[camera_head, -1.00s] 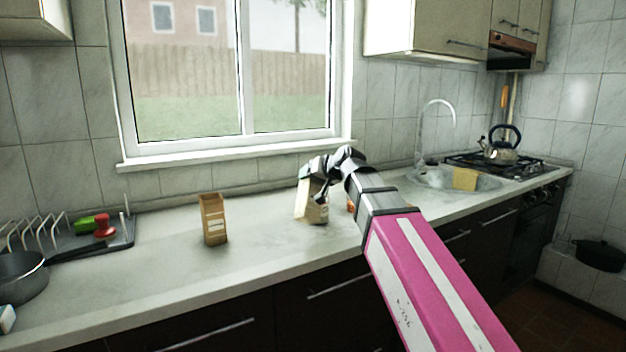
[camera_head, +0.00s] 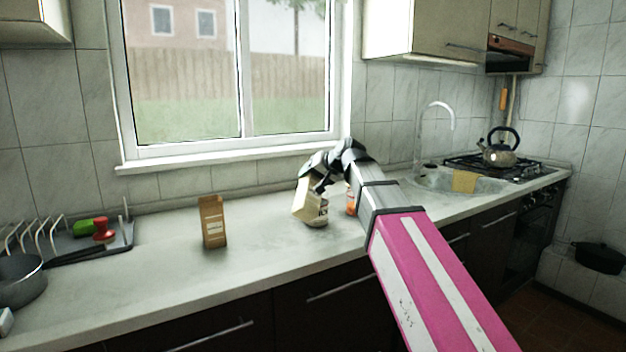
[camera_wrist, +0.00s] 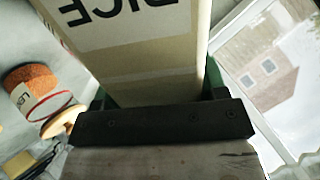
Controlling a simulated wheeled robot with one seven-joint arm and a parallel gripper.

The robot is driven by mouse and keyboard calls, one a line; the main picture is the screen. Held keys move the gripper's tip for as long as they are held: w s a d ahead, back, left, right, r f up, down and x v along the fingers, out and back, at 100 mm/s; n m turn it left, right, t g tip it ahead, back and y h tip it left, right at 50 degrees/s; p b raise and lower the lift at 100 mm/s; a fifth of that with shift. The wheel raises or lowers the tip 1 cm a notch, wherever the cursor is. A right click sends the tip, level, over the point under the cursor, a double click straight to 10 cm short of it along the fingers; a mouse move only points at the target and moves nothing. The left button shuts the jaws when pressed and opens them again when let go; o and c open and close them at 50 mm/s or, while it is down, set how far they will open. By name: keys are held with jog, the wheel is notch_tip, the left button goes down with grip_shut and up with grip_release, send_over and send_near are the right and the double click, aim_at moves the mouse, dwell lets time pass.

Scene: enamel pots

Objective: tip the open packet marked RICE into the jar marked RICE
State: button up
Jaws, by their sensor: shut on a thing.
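My gripper (camera_head: 322,184) is shut on a pale tan packet (camera_head: 302,203) above the counter. The packet leans in the head view. In the wrist view the packet (camera_wrist: 135,50) fills the top, with large dark letters reading RICE upside down. A pale jar with a dark label (camera_head: 321,209) shows at the packet's lower right in the head view, partly covered by it. Its lettering is too small to read there. I cannot tell whether the packet's mouth is over the jar or whether anything is pouring.
An orange-filled jar (camera_head: 351,203) stands close to the right of the packet; its label begins LE in the wrist view (camera_wrist: 38,90). A brown packet (camera_head: 213,222) stands farther left. A dish rack and pan (camera_head: 20,278) are at the left end. Counter between is clear.

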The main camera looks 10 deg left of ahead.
jog(key=shift+w+f+m+g, duration=0.3)
jog(key=shift+f+g, duration=0.25)
jog(key=shift+g, duration=0.15)
jog(key=shift+w+r+m+g, duration=0.1)
jog(key=shift+w+m+g, duration=0.25)
jog(key=shift+g, duration=0.35)
jog(key=shift+w+r+m+g, duration=0.15)
jog(key=shift+w+m+g, duration=0.3)
jog(key=shift+w+g, duration=0.4)
dwell(1.1)
jog(key=shift+w+d+m+g, duration=0.1)
jog(key=shift+w+m+g, duration=0.5)
jog(key=shift+g, duration=0.55)
jog(key=shift+w+d+m+g, duration=0.1)
jog(key=shift+w+m+g, duration=0.3)
jog(key=shift+m+g, duration=0.5)
jog(key=shift+n, duration=0.3)
jog(key=n+t, duration=0.1)
jog(key=r+n+t, duration=0.1)
jog(key=t, duration=0.1)
jog(key=shift+t, duration=0.3)
